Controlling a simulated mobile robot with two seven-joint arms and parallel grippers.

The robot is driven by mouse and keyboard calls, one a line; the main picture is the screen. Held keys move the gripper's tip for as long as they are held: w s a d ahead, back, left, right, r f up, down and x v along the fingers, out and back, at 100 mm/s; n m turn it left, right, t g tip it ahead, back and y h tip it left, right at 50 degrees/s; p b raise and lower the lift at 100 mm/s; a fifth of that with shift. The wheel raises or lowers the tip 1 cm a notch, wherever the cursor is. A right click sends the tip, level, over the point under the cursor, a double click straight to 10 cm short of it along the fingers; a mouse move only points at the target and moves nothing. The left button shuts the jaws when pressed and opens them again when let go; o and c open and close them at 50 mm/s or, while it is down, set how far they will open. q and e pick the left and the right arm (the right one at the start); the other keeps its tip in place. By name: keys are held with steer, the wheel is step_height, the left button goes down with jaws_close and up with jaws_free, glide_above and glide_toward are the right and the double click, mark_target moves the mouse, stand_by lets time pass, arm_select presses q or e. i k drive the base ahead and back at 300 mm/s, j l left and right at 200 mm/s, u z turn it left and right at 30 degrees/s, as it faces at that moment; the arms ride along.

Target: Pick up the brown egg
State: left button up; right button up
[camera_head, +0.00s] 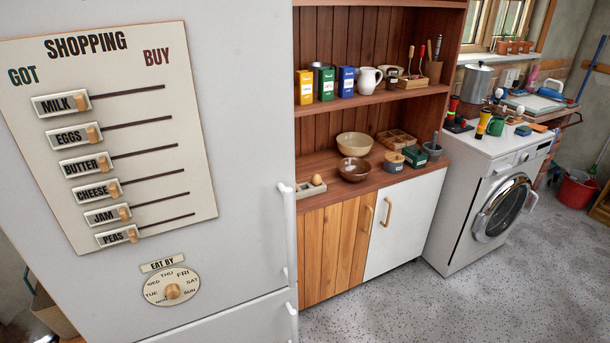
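A small brown egg (317,181) rests at a pale grey holder (307,191) on the left end of the wooden dresser's counter. It sits close to the fridge's right edge. Whether the egg is in a hollow or on top of the holder is too small to tell. Neither of my grippers is in view.
The white fridge (250,150), with a sliding shopping board (150,190), stands close at left. Bowls (354,169), a divided wooden box (396,138) and tins share the counter (330,200). A shelf with boxes hangs above. The speckled floor (400,310) in front is clear.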

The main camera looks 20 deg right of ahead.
mark_target(316, 178)
steer(key=i+l+u, duration=0.1)
steer(key=l, duration=0.25)
steer(key=i+l, duration=0.15)
steer(key=l, duration=0.2)
steer(key=i+l+u, duration=0.15)
steer(key=l, duration=0.2)
steer(key=i+l+u, duration=0.1)
steer(key=l, duration=0.25)
steer(key=i+l, duration=0.1)
steer(key=l, duration=0.25)
steer(key=i+l, duration=0.15)
steer(key=l, duration=0.3)
steer(key=i+l, duration=0.1)
steer(key=l, duration=0.35)
steer(key=i+l+u, duration=0.1)
steer(key=l, duration=0.35)
steer(key=i+l, duration=0.15)
steer(key=l, duration=0.3)
